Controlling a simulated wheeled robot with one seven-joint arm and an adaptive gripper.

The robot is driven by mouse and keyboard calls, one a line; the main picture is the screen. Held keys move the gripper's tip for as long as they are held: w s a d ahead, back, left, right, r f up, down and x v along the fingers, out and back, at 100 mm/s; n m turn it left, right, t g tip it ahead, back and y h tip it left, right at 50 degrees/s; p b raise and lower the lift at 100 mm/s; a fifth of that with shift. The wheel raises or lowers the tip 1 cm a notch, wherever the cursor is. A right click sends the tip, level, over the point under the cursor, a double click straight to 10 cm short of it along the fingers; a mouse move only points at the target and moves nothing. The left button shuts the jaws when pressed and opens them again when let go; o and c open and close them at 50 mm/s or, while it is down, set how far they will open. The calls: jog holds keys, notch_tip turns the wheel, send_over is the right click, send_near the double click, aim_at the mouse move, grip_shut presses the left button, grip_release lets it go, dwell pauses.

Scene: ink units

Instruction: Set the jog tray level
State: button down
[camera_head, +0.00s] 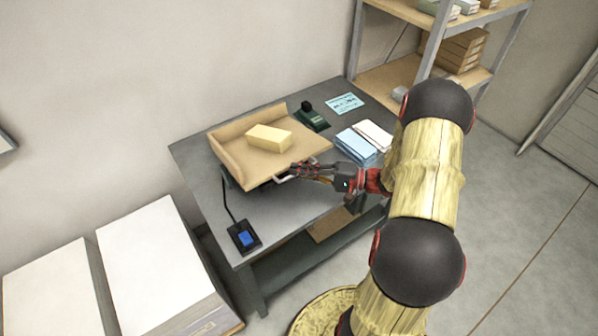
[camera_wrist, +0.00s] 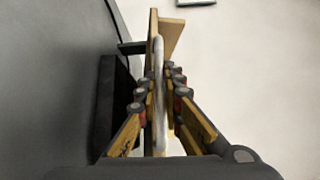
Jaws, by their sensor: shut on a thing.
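The jog tray (camera_head: 226,157) is a tan board with raised walls along its left and back sides. It sits on a dark base on the grey table, and its exact tilt is hard to judge. A pale yellow block (camera_head: 269,138) lies on it. My gripper (camera_head: 291,173) is at the tray's front right edge, shut on its light handle (camera_head: 281,180). In the wrist view the handle (camera_wrist: 158,90) runs between the fingers, and the tray (camera_wrist: 168,38) is seen nearly edge-on beyond. The dark base (camera_wrist: 118,100) is left of the fingers there.
A switch box with a blue button (camera_head: 245,238) is on the table's front left, with a cable. A black and green device (camera_head: 312,118), a blue card (camera_head: 344,104) and paper stacks (camera_head: 356,145) lie behind and right. A shelf (camera_head: 392,84) stands at the back right.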

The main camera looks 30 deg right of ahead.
jog(key=f+b, duration=0.1)
jog(key=f, duration=0.1)
jog(key=s+f+b, duration=0.1)
jog(key=f+b, duration=0.1)
jog(key=f, duration=0.1)
dwell(0.4)
jog(key=c, duration=2.3)
grip_release()
jog(key=shift+f, duration=0.1)
jog(key=o, duration=0.4)
jog(key=shift+d, duration=0.1)
